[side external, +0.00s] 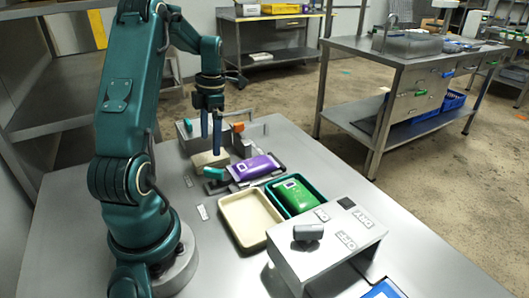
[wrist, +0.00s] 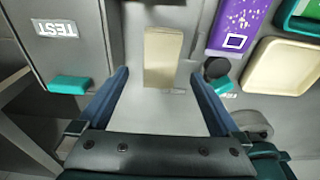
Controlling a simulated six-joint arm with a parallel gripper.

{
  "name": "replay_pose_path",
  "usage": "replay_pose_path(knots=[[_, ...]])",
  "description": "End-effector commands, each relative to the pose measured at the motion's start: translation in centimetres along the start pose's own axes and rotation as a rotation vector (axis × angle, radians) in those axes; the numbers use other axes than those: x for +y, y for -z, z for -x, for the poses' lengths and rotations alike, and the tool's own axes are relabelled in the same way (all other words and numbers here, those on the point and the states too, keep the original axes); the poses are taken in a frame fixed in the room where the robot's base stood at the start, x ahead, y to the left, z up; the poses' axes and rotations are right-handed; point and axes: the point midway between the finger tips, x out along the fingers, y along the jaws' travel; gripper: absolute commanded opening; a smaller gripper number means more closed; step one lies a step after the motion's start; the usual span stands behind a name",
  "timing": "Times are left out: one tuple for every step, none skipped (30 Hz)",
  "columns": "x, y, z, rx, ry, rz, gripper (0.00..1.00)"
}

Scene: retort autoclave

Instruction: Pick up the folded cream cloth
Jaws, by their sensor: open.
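The folded cream cloth (side external: 208,160) is a small beige block-like bundle on the steel table, left of the purple pouch. In the wrist view the cloth (wrist: 163,50) lies upright in the picture, just beyond and between my fingertips. My gripper (side external: 211,143) points down above the cloth with its two blue fingers apart. In the wrist view my gripper (wrist: 160,76) is open and nothing is held. The fingers look clear of the cloth; the exact height gap is hard to tell.
A purple pouch (side external: 256,167) lies beside the cloth. A cream tray (side external: 227,222) and a green tray (side external: 318,197) holding a green pouch (side external: 293,195) stand nearer. A grey box labelled TEST (wrist: 95,22) stands left in the wrist view. A grey housing (side external: 335,238) is at front right.

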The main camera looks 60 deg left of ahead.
Motion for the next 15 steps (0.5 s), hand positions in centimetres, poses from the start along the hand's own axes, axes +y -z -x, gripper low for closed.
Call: replay_pose_path(knots=[[-0.1,0.1,-0.6,0.003,0.003,0.000,1.00],[-0.1,0.1,-1.0,0.003,0.004,-0.001,1.00],[-0.1,0.1,-1.5,0.003,0.003,-0.001,1.00],[-0.1,0.1,-2.0,0.003,0.004,-0.001,1.00],[-0.2,0.1,-2.4,0.003,0.004,-0.001,1.00],[-0.1,0.0,-2.8,0.002,0.003,-0.001,1.00],[-0.1,0.1,-3.2,0.003,0.003,-0.001,1.00],[-0.1,0.0,-3.5,0.002,0.002,-0.001,1.00],[-0.1,0.0,-3.8,0.002,0.002,-0.001,1.00],[-0.1,0.0,-4.0,0.001,0.001,-0.001,1.00],[-0.1,0.0,-4.2,0.001,0.000,-0.001,1.00],[-0.1,0.0,-4.3,0.001,0.000,-0.001,1.00],[-0.1,0.0,-4.4,0.000,0.000,-0.001,1.00],[-0.1,0.0,-4.5,0.000,-0.001,-0.001,1.00],[-0.1,0.0,-4.5,0.000,-0.001,-0.002,1.00]])
